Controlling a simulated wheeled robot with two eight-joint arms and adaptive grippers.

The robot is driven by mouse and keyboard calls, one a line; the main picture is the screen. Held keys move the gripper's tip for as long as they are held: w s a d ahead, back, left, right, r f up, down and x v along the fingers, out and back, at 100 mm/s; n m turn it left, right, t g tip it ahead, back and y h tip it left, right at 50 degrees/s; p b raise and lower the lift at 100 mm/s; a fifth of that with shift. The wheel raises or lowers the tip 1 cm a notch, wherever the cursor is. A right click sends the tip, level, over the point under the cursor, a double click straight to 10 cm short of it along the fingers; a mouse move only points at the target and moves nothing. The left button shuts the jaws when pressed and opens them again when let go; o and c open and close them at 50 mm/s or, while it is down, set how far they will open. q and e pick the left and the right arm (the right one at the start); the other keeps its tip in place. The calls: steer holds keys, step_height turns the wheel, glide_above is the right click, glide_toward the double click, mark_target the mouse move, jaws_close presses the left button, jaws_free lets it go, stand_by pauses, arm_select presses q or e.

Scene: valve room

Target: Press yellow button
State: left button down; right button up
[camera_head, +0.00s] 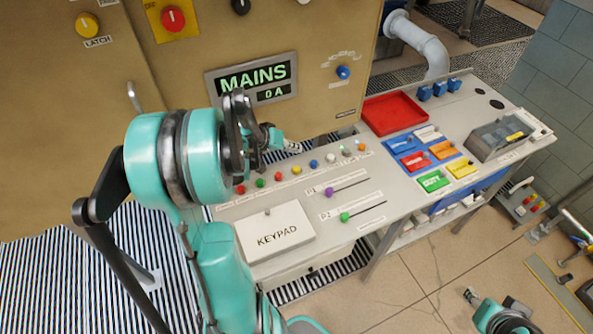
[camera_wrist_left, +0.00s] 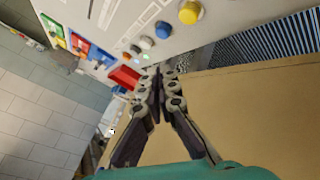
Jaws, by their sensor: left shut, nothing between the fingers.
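The yellow button (camera_head: 296,170) sits in a row of coloured buttons on the grey console; it also shows near the top of the left wrist view (camera_wrist_left: 189,12). My left gripper (camera_head: 292,146) is shut and empty, above and behind the button row, apart from the yellow button in the head view. In the left wrist view its fingers (camera_wrist_left: 158,78) meet, with the yellow button beyond them, up and to the right. My right gripper (camera_head: 471,294) shows small at the lower right, over the floor; its fingers are too unclear to read.
A blue button (camera_head: 313,163) and a red button (camera_head: 278,177) flank the yellow one. The keypad box (camera_head: 275,232) and two sliders lie in front. The MAINS panel (camera_head: 252,80) rises behind the row. A red tray (camera_head: 395,113) stands to the right.

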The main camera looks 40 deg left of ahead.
mark_target(294, 169)
arm_select(q)
step_height(294, 169, down, 7)
steer(key=b, duration=0.4)
steer(key=shift+r+b, duration=0.2)
steer(key=shift+b, duration=0.15)
stand_by(0.8)
steer(key=shift+f+b, duration=0.4)
steer(key=shift+b, duration=0.05)
steer(key=shift+f+b, duration=0.45)
stand_by(0.6)
steer(key=shift+r+p, duration=0.7)
steer(key=shift+r, duration=0.25)
